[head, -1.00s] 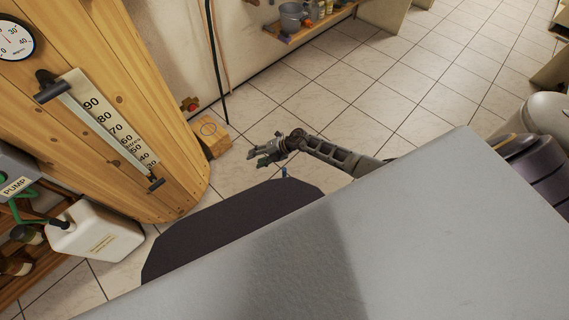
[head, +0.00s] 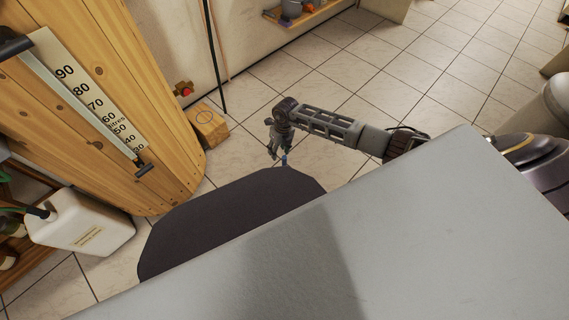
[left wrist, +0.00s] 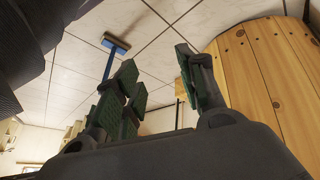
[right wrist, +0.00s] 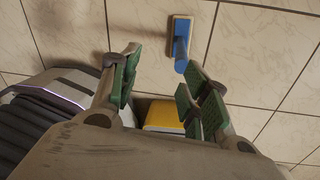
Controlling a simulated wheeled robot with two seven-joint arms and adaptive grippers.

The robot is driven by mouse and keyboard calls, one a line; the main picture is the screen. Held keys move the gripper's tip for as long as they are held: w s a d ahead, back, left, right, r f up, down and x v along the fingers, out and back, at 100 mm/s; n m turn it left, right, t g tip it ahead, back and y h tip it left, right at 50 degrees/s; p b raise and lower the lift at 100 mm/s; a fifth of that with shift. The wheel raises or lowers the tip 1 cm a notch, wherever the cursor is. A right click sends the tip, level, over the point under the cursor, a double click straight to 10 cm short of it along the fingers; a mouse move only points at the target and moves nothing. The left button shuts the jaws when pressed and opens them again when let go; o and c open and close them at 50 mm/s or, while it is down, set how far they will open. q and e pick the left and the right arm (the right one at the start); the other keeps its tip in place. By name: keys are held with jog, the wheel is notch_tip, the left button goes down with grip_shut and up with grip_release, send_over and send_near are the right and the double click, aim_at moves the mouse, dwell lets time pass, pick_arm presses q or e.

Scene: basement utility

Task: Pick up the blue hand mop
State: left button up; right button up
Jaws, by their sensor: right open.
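The blue hand mop shows in the right wrist view (right wrist: 181,45) with its flat head on the tiled floor and its handle rising toward the camera, ahead of the fingertips. In the left wrist view its head (left wrist: 116,42) and long blue handle show beyond my left gripper (left wrist: 157,72).
A wooden barrel (head: 110,130) with a litre scale stands at the left. A white canister (head: 80,222) and a small wooden block (head: 207,127) are near it. A yellow object (right wrist: 163,116) shows below the right fingers.

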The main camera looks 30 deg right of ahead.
aim_at(284, 164)
pick_arm(q)
jog(key=shift+s+d+r+b, duration=0.1)
jog(key=shift+d+r+b, duration=0.1)
jog(key=shift+r, duration=0.25)
jog(key=shift+d+r+b, duration=0.1)
jog(key=shift+r+b, duration=0.1)
jog(key=shift+r, duration=0.2)
pick_arm(e)
jog(key=shift+w+d+n+h, duration=0.15)
jog(key=shift+d+h, duration=0.3)
jog(key=shift+d, duration=0.25)
jog(key=shift+w+d+n+h, duration=0.1)
jog(key=shift+d+n+h, duration=0.05)
jog(key=shift+d+h, duration=0.4)
jog(key=shift+d, duration=0.1)
